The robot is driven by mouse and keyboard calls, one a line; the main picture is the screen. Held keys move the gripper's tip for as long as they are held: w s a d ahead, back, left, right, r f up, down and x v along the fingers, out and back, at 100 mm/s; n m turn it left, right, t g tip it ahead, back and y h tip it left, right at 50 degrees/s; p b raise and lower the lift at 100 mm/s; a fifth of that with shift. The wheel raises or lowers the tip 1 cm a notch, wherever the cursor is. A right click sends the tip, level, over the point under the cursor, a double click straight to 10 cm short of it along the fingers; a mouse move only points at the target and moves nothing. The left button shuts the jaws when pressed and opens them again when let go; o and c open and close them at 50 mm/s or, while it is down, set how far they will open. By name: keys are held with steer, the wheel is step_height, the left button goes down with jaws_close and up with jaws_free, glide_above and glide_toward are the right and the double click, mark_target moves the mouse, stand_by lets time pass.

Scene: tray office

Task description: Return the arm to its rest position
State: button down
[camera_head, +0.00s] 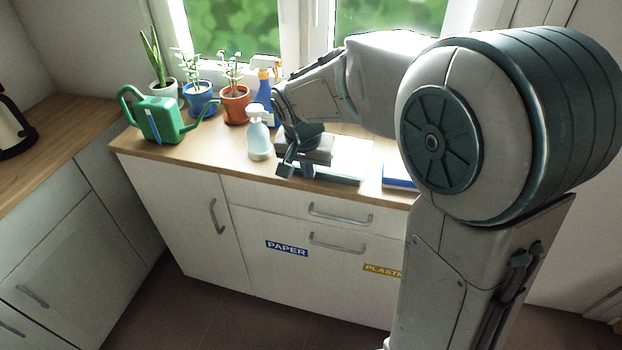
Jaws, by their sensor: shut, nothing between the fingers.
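My arm reaches from the right over the wooden counter (190,150) below the window. My gripper (284,172) is at the counter's front edge, just right of a pale spray bottle (259,138). Its fingers are close together and hold nothing. A light tray or board (345,160) lies behind and right of the gripper, partly hidden by my arm. I cannot tell whether the gripper touches anything.
A green watering can (160,122), potted plants in a blue pot (200,98) and an orange pot (235,105), and a blue spray bottle (264,88) stand left of my arm. A blue item (398,178) lies right. Drawers labelled PAPER (287,248) and PLASTIC (383,270) are shut.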

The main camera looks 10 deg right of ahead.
steer(key=s+d+n, duration=0.1)
steer(key=s+d, duration=0.2)
steer(key=s, duration=0.3)
steer(key=s+d+r+n, duration=0.1)
steer(key=s+d, duration=0.2)
steer(key=s, duration=0.4)
steer(key=s+d+n+y, duration=0.1)
steer(key=s+d+n, duration=0.1)
steer(key=s, duration=0.4)
steer(key=shift+s+d+r, duration=0.2)
steer(key=shift+s+d, duration=0.2)
steer(key=shift+d, duration=0.05)
